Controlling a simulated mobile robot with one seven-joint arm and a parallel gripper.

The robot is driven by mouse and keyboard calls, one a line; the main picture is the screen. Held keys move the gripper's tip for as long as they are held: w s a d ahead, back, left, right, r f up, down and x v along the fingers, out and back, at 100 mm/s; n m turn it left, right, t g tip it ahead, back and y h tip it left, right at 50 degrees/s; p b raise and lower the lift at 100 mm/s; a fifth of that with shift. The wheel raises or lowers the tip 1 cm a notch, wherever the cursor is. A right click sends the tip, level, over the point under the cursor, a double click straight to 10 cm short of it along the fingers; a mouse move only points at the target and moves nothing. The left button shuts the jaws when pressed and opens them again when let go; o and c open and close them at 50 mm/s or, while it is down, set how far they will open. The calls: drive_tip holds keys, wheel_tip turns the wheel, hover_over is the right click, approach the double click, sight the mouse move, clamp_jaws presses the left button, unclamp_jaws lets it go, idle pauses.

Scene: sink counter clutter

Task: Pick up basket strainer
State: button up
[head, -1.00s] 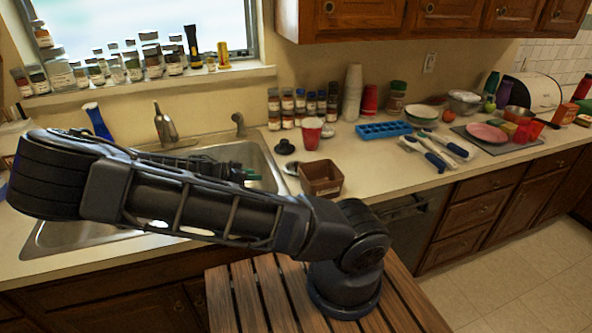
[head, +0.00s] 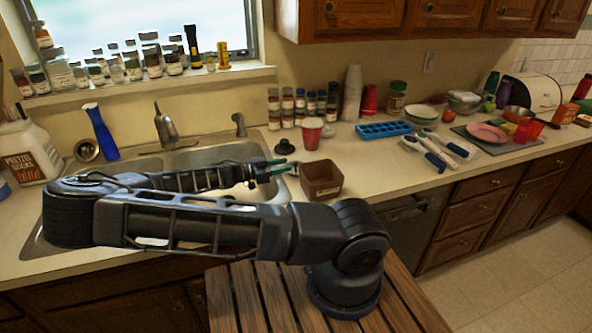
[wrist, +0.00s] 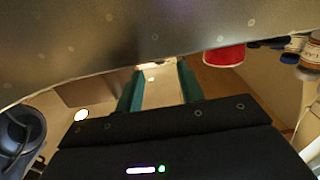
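A round metal piece with a dark centre (head: 87,151), which looks like the basket strainer, stands on the counter at the left in the head view, beside the blue bottle. I cannot be sure of its identity. My gripper (head: 285,167) is over the right side of the sink, well to the right of that piece, pointing right towards the brown box (head: 321,180). In the wrist view my gripper's two green fingers (wrist: 159,75) are apart with nothing seen held between them. The strainer is not recognisable there.
The sink (head: 225,155) lies under my arm. A black stopper-like piece (head: 285,148) and a red cup (head: 311,133) stand near my gripper. A large jar (head: 30,152) and a blue bottle (head: 102,132) are at the left. Spice jars line the back.

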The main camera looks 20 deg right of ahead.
sight(296, 162)
drive_tip(key=shift+d, duration=2.85)
drive_tip(key=shift+c, duration=0.5)
clamp_jaws()
